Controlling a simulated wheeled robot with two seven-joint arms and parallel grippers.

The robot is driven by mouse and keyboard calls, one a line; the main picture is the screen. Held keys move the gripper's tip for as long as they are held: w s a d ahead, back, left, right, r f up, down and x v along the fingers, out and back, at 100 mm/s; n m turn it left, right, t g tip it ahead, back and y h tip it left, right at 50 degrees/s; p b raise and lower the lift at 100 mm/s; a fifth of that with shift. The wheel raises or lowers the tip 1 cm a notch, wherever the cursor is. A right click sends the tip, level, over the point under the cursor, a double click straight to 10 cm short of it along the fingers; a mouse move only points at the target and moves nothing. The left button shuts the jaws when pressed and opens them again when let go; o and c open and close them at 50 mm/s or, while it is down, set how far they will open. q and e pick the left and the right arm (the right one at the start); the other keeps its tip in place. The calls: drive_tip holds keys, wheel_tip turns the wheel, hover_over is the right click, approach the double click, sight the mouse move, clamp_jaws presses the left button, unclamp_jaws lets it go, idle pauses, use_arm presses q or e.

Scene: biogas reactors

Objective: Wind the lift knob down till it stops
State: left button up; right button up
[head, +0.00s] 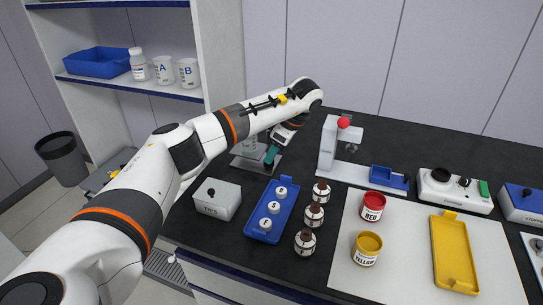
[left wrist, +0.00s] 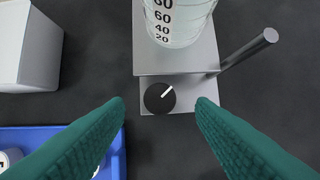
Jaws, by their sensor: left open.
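The lift knob (left wrist: 160,98) is round and black with a white pointer line that slants to the upper right. It sits on the front of a grey metal stand (left wrist: 205,60). A clear graduated vessel (left wrist: 180,22) is above the stand's plate. My left gripper (left wrist: 160,104) is open, with green fingertips on either side of the knob and gaps to it. In the head view my left gripper (head: 271,154) is at the stand, and its arm hides the knob. Contact and height above the knob cannot be told. My right gripper is not in view.
A white box (head: 218,199) and a blue tray (head: 258,236) with several white-topped items are in front of the stand. Brown bottles (head: 314,215) stand right of the tray. A white device with a red ball (head: 344,122) stands behind. A metal rod (left wrist: 248,48) sticks out beside the stand.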

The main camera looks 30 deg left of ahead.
use_arm(q)
drive_tip(key=shift+x, duration=1.55)
drive_tip(key=c, duration=1)
drive_tip(key=shift+o, duration=0.2)
drive_tip(key=shift+n, duration=0.3)
drive_tip(key=n+g+p, duration=0.1)
drive_tip(key=n, duration=0.1)
drive_tip(key=shift+w+r+n, duration=0.1)
drive_tip(key=shift+n, duration=0.2)
drive_tip(key=shift+w+n+g+h, duration=0.1)
drive_tip(key=shift+n+g+h, duration=0.35)
drive_tip(key=shift+n, duration=0.65)
drive_tip(key=shift+a+n+g+h, duration=0.1)
drive_tip(key=shift+n+g+h, duration=0.2)
drive_tip(key=shift+n, duration=0.8)
